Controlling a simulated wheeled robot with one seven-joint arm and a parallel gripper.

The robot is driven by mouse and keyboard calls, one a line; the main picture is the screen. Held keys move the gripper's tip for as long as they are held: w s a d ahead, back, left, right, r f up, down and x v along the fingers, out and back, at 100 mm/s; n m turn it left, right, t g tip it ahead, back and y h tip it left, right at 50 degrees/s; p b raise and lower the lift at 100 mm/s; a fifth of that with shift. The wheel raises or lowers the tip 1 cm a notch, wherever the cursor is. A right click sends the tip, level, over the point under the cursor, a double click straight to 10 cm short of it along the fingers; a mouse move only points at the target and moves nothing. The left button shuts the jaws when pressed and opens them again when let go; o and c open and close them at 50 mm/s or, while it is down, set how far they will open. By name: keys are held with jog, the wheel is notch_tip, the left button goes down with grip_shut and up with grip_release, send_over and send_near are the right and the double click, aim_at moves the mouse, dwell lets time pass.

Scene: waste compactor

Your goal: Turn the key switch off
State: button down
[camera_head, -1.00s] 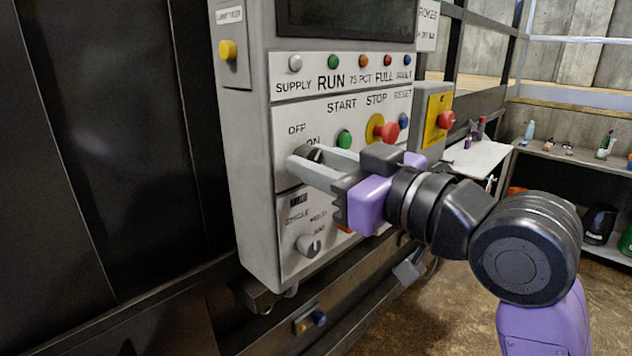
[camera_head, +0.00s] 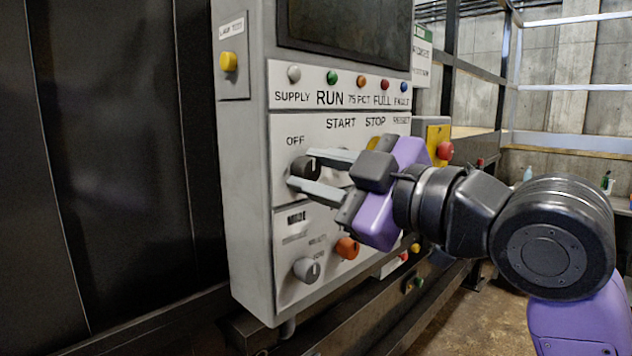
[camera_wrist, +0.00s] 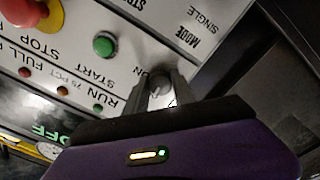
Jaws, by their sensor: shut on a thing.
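The key switch (camera_head: 301,168) is a dark round knob on the grey control panel, just below the OFF label (camera_head: 295,140). My gripper (camera_head: 304,169) is shut on it, one pale finger above and one below the knob. In the wrist view, the switch (camera_wrist: 157,91) shows between the two fingers (camera_wrist: 158,97), with part of the ON label beside it. The fingers hide part of the switch, so its exact angle is hard to tell.
A grey mode knob (camera_head: 306,269) and an orange knob (camera_head: 347,248) sit below my fingers. A green start button (camera_wrist: 104,44) and a red stop button (camera_wrist: 45,14) are close by. A red button on a yellow box (camera_head: 445,150) is right of the panel.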

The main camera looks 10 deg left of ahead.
dwell(0.4)
jog(key=c, duration=1.1)
grip_release()
jog(key=shift+o, duration=0.2)
jog(key=b+v, duration=0.1)
jog(key=v, duration=0.7)
